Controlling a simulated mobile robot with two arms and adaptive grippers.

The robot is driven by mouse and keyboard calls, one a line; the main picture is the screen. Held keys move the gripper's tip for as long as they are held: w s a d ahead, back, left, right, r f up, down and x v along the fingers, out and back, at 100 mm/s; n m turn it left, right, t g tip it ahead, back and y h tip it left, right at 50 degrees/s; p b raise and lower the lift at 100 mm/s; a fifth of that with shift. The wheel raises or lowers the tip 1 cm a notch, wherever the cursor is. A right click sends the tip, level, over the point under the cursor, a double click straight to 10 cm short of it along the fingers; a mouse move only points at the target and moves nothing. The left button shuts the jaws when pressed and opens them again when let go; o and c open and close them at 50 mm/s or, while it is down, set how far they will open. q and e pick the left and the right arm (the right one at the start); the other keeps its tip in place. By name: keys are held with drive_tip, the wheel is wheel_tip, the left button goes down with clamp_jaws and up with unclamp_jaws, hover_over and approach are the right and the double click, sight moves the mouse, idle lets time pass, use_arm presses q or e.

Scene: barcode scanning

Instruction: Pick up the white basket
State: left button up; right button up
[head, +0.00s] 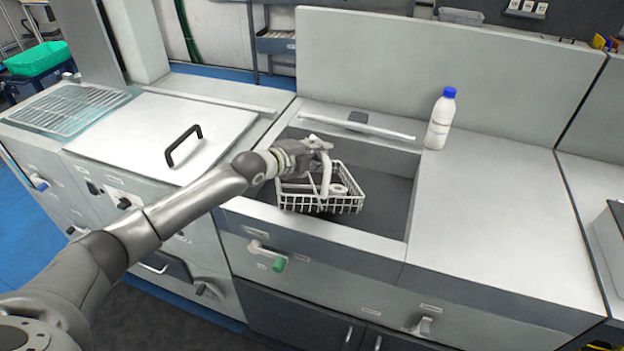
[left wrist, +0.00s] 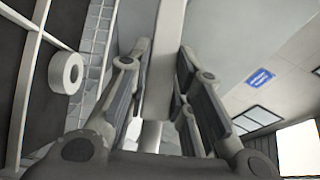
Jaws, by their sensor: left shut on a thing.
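The white basket (head: 318,203) is a small wire basket with an upright handle, in the recessed basin of the counter in the head view. White ring-shaped pieces show inside it. My left gripper (head: 322,153) reaches in from the left and is shut on the basket's handle. In the left wrist view the handle (left wrist: 164,55) runs between the two fingers of the left gripper (left wrist: 163,85). The basket's wire side (left wrist: 98,30) and a white ring (left wrist: 66,73) show at the left there. My right gripper is not in view.
A white bottle with a blue cap (head: 440,118) stands on the counter right of the basin. The basin (head: 385,205) has free room right of the basket. A lid with a black handle (head: 183,145) lies to the left. A tall grey panel (head: 450,70) stands behind.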

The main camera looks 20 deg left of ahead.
use_arm(q)
drive_tip(key=shift+w+r, duration=0.1)
drive_tip(key=shift+r, duration=0.3)
clamp_jaws()
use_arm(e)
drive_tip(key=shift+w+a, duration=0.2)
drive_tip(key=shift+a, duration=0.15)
